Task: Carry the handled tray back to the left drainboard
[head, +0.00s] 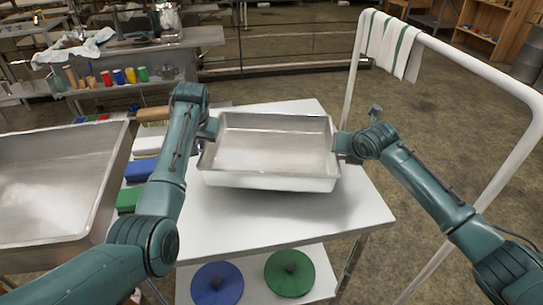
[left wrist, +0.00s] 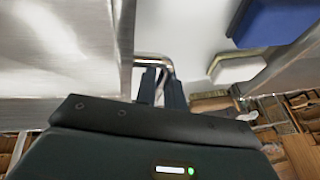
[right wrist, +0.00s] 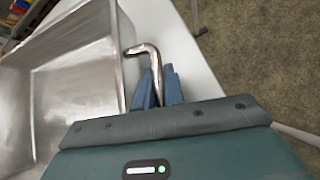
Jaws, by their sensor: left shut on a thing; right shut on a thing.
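The handled tray (head: 272,150) is a rectangular metal pan, level over the white table top in the head view; I cannot tell whether it touches the table. My left gripper (head: 208,130) is at its left end, and in the left wrist view the fingers (left wrist: 160,85) are shut on a bent metal handle (left wrist: 152,60). My right gripper (head: 345,145) is at its right end; in the right wrist view the fingers (right wrist: 158,85) are shut on the other handle (right wrist: 147,52). A metal basin or drainboard (head: 60,165) stands at the left; I cannot tell which.
The white table (head: 290,230) has bare room in front of the tray. Blue and green blocks (head: 140,170) lie left of it. Blue (head: 217,284) and green discs (head: 289,273) sit on a lower shelf. A white rail (head: 480,65) with striped cloths (head: 393,42) stands at the right.

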